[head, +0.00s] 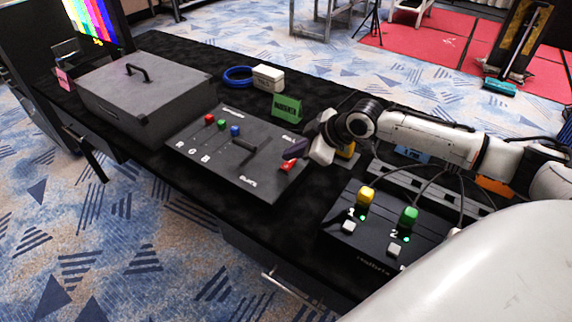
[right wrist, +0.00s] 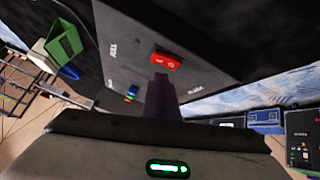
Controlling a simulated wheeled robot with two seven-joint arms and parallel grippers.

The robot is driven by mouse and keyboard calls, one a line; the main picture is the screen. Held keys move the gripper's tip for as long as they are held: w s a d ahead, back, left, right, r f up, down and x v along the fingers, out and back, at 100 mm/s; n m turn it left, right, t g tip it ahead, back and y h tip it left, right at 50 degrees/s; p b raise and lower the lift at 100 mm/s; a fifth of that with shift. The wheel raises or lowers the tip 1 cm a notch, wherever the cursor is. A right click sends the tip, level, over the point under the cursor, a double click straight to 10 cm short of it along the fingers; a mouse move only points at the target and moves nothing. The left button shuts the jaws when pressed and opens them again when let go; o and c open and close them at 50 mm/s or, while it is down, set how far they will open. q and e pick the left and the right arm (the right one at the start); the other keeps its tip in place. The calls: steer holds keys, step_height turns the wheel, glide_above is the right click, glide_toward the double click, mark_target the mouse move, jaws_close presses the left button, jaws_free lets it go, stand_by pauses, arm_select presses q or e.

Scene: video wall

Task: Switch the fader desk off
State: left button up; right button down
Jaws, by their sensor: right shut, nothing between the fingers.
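The fader desk (head: 215,171) is a dark grey panel on the black table. It has red, green and blue fader knobs and a black lever (head: 245,147). A red rocker switch (head: 287,166) sits at its right edge; which way it is tipped is too small to tell. My right gripper (head: 293,151) is shut and empty, its dark fingertips just above and behind the switch. In the right wrist view the fingers (right wrist: 160,92) point toward the red switch (right wrist: 166,60), with a small gap in the picture; contact cannot be told. My left gripper is not in view.
A black box with yellow and green buttons (head: 385,222) stands to the right of the desk. A large grey lidded case (head: 147,98) stands left. Behind are a green sign (head: 286,108), a white box (head: 268,78) and a blue cable coil (head: 237,76).

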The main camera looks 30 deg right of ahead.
steer(key=shift+w+d+r+p, duration=0.1)
steer(key=shift+d+r+p, duration=0.1)
steer(key=shift+r+p, duration=0.5)
steer(key=shift+w+d+r+p, duration=0.1)
steer(key=shift+d+r+p, duration=0.05)
steer(key=shift+r+p, duration=0.55)
steer(key=shift+w+d+r+p, duration=0.1)
steer(key=shift+d+r+p, duration=0.15)
steer(key=shift+r, duration=0.25)
steer(key=shift+d+r+p, duration=0.1)
steer(key=shift+r+p, duration=0.2)
steer(key=shift+r, duration=0.2)
